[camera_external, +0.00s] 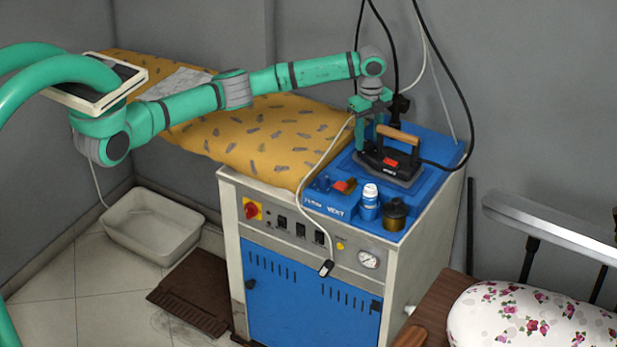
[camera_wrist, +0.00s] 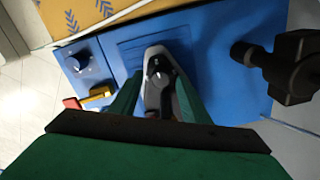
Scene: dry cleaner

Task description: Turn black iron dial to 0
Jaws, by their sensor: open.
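The black iron (camera_external: 392,160) with a wooden handle rests on the blue top of the steam station. In the wrist view its black dial (camera_wrist: 159,72), with a pale pointer mark, lies on the iron's grey and black body (camera_wrist: 153,98). The dial's numbers are too small to read. My gripper (camera_external: 367,130) is over the iron's back end in the external view. In the wrist view the open gripper (camera_wrist: 158,86) has its green fingers on either side of the iron's body, close to the dial. I cannot tell whether they touch it. The dial is hidden in the external view.
The blue station top (camera_external: 436,150) holds a white-capped blue bottle (camera_external: 369,202) and a dark jar (camera_external: 394,215) in front of the iron. A black fitting (camera_wrist: 285,68) stands to the right in the wrist view. Cables hang above the iron. A yellow padded board (camera_external: 265,135) lies left.

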